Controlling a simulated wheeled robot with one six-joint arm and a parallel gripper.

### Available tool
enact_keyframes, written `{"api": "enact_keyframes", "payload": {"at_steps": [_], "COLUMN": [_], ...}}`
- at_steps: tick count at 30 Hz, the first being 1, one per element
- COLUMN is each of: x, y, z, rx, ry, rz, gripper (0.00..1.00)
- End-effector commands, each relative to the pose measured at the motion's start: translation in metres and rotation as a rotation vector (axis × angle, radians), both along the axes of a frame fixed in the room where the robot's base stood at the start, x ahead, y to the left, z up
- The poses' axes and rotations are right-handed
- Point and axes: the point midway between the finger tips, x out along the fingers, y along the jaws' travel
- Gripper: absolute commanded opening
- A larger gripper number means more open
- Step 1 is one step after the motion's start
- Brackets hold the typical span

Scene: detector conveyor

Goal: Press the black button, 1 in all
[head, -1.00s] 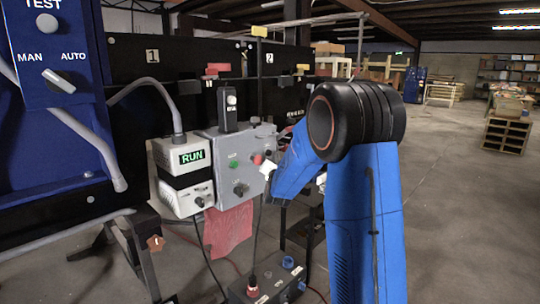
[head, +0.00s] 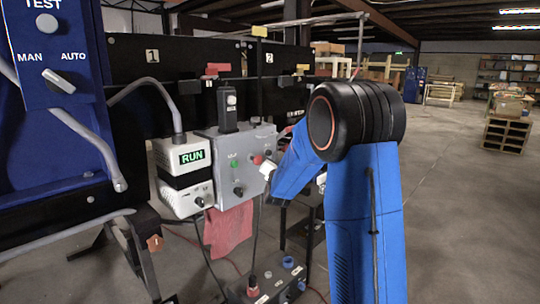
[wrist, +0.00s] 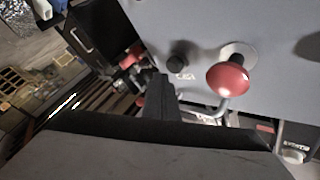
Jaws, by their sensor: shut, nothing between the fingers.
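A grey control box (head: 222,150) stands in the middle of the head view. It carries a red mushroom button (head: 257,160), also large in the wrist view (wrist: 228,80), and a small green button (head: 233,163). In the wrist view a round black button (wrist: 178,62) sits on the grey panel, left of the red one, with a small label beside it. My gripper (wrist: 163,84) is shut and empty; its dark tip is just below the black button in the picture. I cannot tell whether it touches the panel. In the head view my arm hides most of the gripper.
A white unit with a RUN display (head: 192,156) adjoins the box on the left. A blue panel (head: 65,120) with a switch stands far left. A red cloth (head: 228,230) hangs below the box. A dark control box (head: 272,280) lies low in front. Open floor lies right.

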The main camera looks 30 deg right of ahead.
Motion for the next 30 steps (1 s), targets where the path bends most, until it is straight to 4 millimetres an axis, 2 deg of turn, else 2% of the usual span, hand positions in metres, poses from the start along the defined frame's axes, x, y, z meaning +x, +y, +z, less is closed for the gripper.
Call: {"api": "enact_keyframes", "payload": {"at_steps": [30], "x": [0.0088], "y": [0.0032], "z": [0.0004], "rx": [0.000], "ry": [0.000], "rz": [0.000], "gripper": [0.00]}}
